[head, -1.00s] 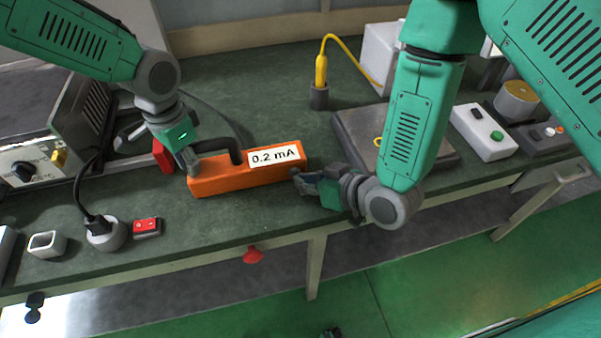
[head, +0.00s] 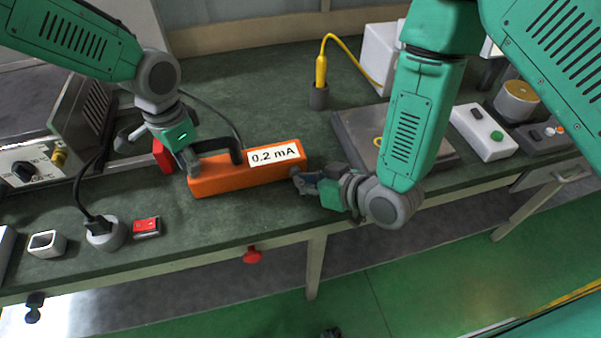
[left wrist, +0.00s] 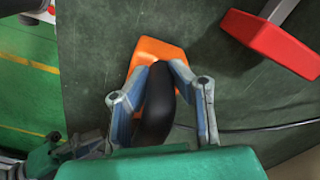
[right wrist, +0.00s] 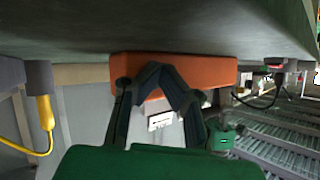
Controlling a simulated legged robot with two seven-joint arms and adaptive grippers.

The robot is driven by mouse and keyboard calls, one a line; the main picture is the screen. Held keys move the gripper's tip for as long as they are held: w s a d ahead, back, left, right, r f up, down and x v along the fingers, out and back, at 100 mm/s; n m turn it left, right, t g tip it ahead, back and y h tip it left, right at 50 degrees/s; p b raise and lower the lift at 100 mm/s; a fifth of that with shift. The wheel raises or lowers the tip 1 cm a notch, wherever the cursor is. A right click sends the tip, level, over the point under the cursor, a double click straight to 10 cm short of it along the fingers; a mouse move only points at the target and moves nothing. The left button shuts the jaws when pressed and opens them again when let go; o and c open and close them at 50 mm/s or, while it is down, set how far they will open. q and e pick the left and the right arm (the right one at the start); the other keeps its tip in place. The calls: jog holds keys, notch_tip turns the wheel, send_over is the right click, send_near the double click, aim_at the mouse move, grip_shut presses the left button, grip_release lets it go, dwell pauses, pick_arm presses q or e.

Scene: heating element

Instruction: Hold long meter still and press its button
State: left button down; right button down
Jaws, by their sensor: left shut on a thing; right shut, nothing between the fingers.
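The long meter (head: 220,181) is an orange bar with a white label reading "0.2 mA" and a black handle; it lies on the green bench. My left gripper (head: 190,163) is at the meter's left end. In the left wrist view its fingers (left wrist: 160,80) are shut on the black handle (left wrist: 157,110), with the orange body (left wrist: 150,52) beyond. My right gripper (head: 297,175) is shut and empty at the meter's right end. In the right wrist view its joined fingertips (right wrist: 160,70) overlap the orange end face (right wrist: 205,70); contact is unclear. I cannot make out the button.
A red block (head: 162,155) stands behind my left gripper. A grey plate (head: 350,125) lies behind my right arm. A red switch (head: 146,227) and a round plug socket (head: 106,236) sit at front left. The bench's front edge is close to the meter.

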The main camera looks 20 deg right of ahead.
aim_at(312, 217)
jog(key=shift+s, duration=1)
jog(key=shift+s, duration=2.5)
pick_arm(q)
jog(key=c, duration=1.3)
grip_release()
jog(key=shift+c, duration=0.2)
jog(key=shift+r, duration=0.1)
